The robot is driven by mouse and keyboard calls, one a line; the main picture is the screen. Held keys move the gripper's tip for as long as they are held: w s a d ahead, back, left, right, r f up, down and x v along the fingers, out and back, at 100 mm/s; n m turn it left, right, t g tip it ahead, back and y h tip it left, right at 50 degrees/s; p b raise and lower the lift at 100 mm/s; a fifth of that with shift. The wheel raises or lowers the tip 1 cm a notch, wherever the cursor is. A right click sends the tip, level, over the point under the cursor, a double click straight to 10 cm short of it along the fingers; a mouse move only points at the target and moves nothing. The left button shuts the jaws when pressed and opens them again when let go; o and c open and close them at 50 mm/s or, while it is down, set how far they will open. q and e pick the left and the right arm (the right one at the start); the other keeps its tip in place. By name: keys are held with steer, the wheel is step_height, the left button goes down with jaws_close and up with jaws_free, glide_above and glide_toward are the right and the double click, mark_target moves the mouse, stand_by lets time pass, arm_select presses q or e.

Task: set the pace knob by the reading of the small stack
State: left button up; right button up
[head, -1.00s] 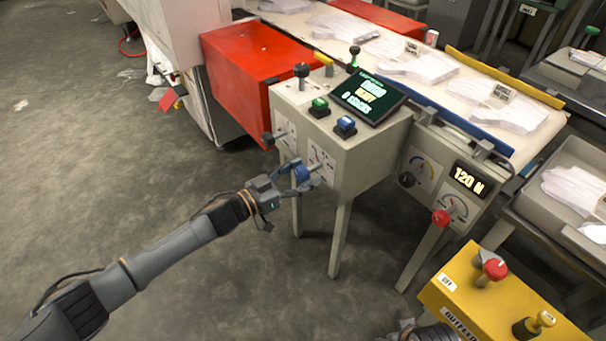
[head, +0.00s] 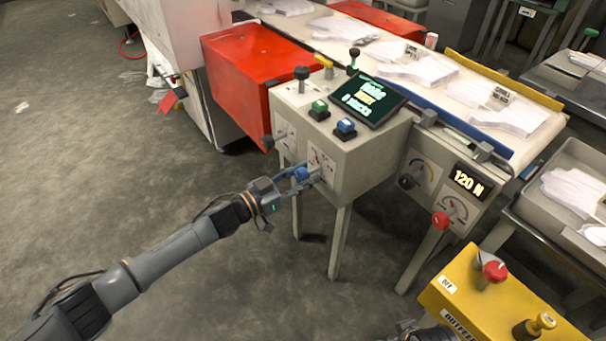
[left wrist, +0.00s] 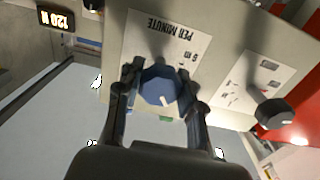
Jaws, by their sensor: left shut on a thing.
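The blue knob (head: 301,174) sits on the front face of the grey control box (head: 372,150), over a white dial plate. My left gripper (left wrist: 160,88) is shut on this blue knob (left wrist: 160,86), one finger on each side, and a white mark shows near the knob's edge. The plate behind it reads "PER MINUTE" (left wrist: 160,35), upside down in the left wrist view. The small stack cannot be told for sure among the white piles on the belt.
A black knob (head: 268,142) is left of the blue one. A dark screen (head: 368,98) and green and blue buttons top the box. A "120 N" display (head: 468,180), a red knob (head: 440,220) and a yellow box (head: 470,300) stand right. Floor at left is mostly clear.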

arm_select(q)
steer(key=shift+m, duration=1.5)
steer(key=shift+m+p, duration=0.3)
steer(key=shift+m, duration=0.6)
steer(key=m, duration=0.3)
steer(key=shift+m, duration=1.5)
arm_select(e)
steer(key=shift+x, duration=0.85)
arm_select(q)
steer(key=shift+m, duration=0.3)
arm_select(e)
steer(key=shift+s+f, duration=0.1)
steer(key=shift+s, duration=0.1)
